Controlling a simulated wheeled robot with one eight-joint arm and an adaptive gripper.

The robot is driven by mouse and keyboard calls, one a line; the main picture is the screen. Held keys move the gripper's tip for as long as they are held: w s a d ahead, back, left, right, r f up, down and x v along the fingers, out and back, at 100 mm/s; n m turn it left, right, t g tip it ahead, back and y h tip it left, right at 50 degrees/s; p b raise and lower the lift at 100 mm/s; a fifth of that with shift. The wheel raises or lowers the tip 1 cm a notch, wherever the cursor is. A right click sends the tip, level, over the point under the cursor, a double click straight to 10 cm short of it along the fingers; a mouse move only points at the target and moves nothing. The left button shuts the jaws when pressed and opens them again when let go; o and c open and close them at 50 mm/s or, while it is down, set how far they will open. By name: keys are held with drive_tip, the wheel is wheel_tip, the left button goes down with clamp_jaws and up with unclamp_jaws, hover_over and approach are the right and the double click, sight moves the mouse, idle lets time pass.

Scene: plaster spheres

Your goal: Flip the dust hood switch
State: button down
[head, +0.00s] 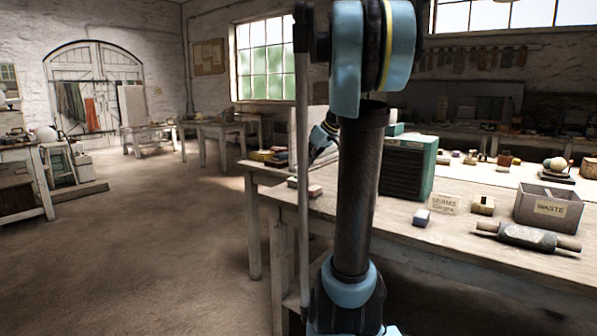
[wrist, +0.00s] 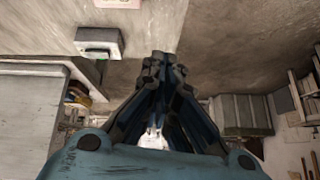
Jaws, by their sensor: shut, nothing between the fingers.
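A green box with a dark slatted front (head: 407,167), which looks like the dust hood, stands on the workbench right of my arm in the head view. I cannot make out a switch on it. My gripper (head: 312,160) is partly hidden behind my own arm in the head view, left of the green box and above the bench's left side. In the wrist view my gripper (wrist: 165,62) has its dark fingers together and empty, touching nothing I can see. A small grey box with a pale top (wrist: 100,42) lies beyond the fingertips, up and left.
The workbench (head: 470,245) also carries a waste box (head: 548,208), a rolling pin (head: 528,237), a small sign (head: 444,204) and a blue-grey block (head: 422,218). A reddish block (head: 315,191) lies near its left edge. Open floor (head: 150,240) lies to the left.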

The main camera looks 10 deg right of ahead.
drive_tip(key=w+d+r+n, duration=0.1)
drive_tip(key=w+d+r, duration=0.1)
drive_tip(key=w, duration=0.3)
drive_tip(key=w+d+r+n+t+y, duration=0.1)
drive_tip(key=w+d+r, duration=0.1)
drive_tip(key=w, duration=0.4)
drive_tip(key=shift+w+d, duration=0.15)
drive_tip(key=shift+d, duration=0.15)
hover_over(299, 176)
wheel_tip(299, 176, down, 7)
drive_tip(key=shift+r, duration=0.1)
wheel_tip(299, 176, down, 3)
drive_tip(key=shift+w+f, duration=0.1)
drive_tip(key=shift+f, duration=0.6)
